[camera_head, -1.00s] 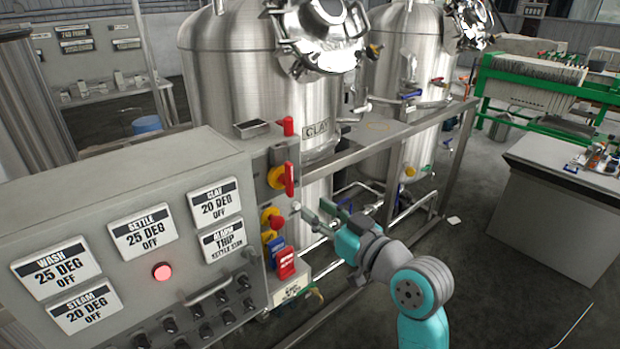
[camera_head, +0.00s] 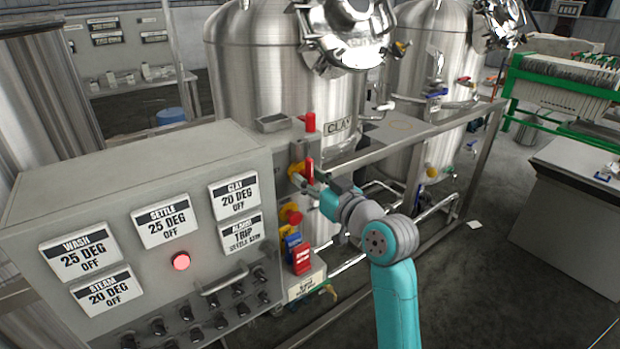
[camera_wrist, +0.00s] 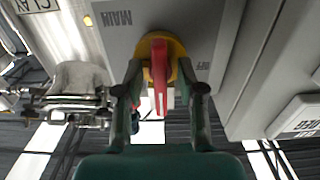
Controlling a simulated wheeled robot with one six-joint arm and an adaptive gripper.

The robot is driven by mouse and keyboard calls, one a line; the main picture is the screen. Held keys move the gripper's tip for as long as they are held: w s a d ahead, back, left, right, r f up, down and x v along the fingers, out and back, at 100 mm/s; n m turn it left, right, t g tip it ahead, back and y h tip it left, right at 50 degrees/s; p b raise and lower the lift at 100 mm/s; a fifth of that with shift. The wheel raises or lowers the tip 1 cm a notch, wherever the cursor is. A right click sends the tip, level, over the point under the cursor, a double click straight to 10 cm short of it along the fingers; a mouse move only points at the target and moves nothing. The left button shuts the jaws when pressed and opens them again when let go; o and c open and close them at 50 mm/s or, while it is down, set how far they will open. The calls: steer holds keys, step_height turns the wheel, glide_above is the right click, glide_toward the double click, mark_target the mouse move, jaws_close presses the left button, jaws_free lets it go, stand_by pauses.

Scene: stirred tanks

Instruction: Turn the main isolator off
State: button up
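The main isolator (camera_wrist: 176,47) is a yellow rotary base with a red handle, on a grey panel marked MAIN. In the wrist view its red handle (camera_wrist: 159,72) lies upright in the picture, between my two fingers. In the head view the isolator (camera_head: 296,169) is on the narrow panel right of the big control box, partly hidden by my gripper (camera_head: 308,184). My gripper (camera_wrist: 160,92) is open, with a gap on each side of the handle. I cannot tell if either finger touches it. A small label, seemingly OFF, is right of the base.
A red lever (camera_head: 309,122) stands above. The control box (camera_head: 130,165) is left; a steel tank (camera_head: 265,75) and frame rails are behind.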

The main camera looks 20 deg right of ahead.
steer(key=shift+w, duration=0.1)
jaws_close()
steer(key=shift+n, duration=0.4)
steer(key=n, duration=0.4)
steer(key=shift+a, duration=0.1)
steer(key=n, duration=0.4)
steer(key=shift+f+n, duration=0.1)
steer(key=shift+n, duration=0.2)
steer(key=n, duration=0.8)
steer(key=shift+a+f, duration=0.1)
steer(key=shift+n, duration=0.4)
